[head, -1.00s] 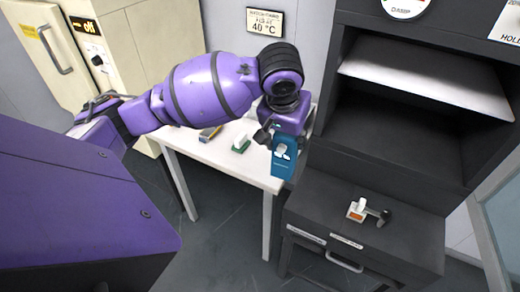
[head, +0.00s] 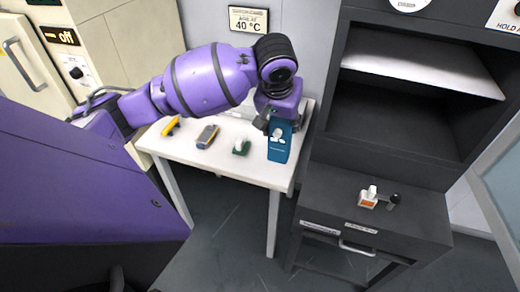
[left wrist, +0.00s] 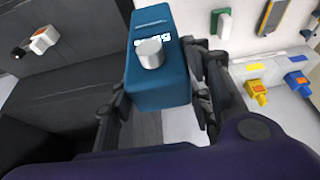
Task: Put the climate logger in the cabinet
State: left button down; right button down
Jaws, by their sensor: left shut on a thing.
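A teal box with a pale round knob, which I take to be the climate logger (head: 279,150), hangs upright in my left gripper (head: 281,122) in front of the wall, over the right end of the white table. In the left wrist view the logger (left wrist: 160,72) sits between the dark fingers of the left gripper (left wrist: 158,95), which is shut on it. A dark cabinet (head: 345,172) with an open bay and a white shelf stands at the right. Which cabinet the task means is not marked. My right gripper is not in view.
The white table (head: 180,150) holds a grey-and-yellow meter (head: 207,137), a green-and-white item (head: 241,146) and a yellow item (head: 171,126). A white-and-orange item (head: 368,198) lies on the dark cabinet's lower ledge. Cream cabinets (head: 130,40) stand at the left.

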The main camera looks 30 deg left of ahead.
pick_arm(q)
jog(key=w+a+f+b, duration=0.1)
jog(key=w+a+f, duration=0.8)
jog(key=f, duration=0.3)
jog(key=shift+w+a+f+b, duration=0.35)
jog(key=shift+w+f, duration=0.05)
jog(key=shift+w, duration=0.05)
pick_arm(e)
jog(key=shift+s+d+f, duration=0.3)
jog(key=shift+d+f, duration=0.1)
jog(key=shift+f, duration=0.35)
pick_arm(q)
jog(key=shift+f, duration=0.1)
jog(key=c, duration=1)
grip_release()
jog(key=shift+f, duration=0.1)
jog(key=shift+c, duration=0.2)
jog(key=shift+o, duration=0.7)
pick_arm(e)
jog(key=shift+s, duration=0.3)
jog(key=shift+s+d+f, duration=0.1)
